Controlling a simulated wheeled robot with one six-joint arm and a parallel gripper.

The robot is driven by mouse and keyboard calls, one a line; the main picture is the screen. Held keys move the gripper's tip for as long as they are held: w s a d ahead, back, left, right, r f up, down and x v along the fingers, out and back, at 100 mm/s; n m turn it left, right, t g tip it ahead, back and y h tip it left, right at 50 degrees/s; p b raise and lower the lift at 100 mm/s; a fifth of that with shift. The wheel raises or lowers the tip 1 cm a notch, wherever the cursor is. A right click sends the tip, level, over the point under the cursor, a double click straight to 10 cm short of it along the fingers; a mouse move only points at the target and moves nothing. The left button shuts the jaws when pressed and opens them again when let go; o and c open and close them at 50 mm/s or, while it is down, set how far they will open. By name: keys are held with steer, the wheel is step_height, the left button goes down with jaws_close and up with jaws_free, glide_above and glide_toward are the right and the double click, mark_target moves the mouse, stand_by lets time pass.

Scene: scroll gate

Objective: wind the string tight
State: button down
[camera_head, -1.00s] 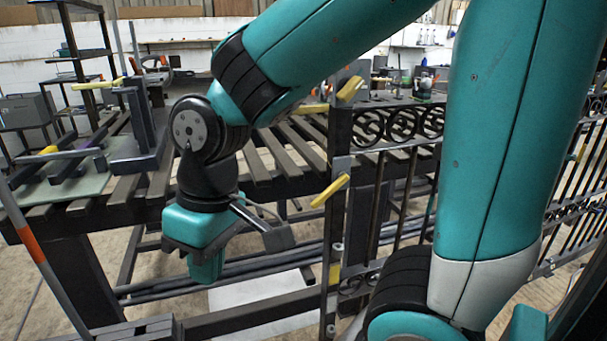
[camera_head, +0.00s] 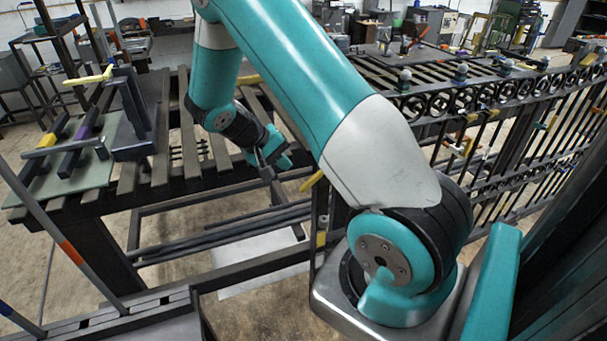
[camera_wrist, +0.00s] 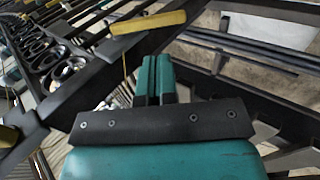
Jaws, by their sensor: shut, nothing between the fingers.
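My gripper (camera_head: 278,157) is beside the dark slatted bench, near the left end of the scroll gate (camera_head: 440,102). In the wrist view its teal fingers (camera_wrist: 154,78) are together with nothing between them. In the head view a yellow handle (camera_head: 312,181) shows just right of my gripper.
The slatted bench (camera_head: 155,172) carries a dark upright bracket (camera_head: 130,115) and a green mat (camera_head: 92,180) with bars. Dark rails run under the bench. More yellow clamps (camera_head: 472,117) sit along the gate. Open floor shows at the front left.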

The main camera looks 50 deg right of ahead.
mark_target(308, 182)
steer(key=p+x, duration=0.2)
steer(key=x, duration=0.6)
steer(key=shift+s+d+f, duration=0.1)
steer(key=shift+d+f, duration=0.1)
steer(key=shift+f, duration=0.1)
steer(key=shift+f, duration=0.1)
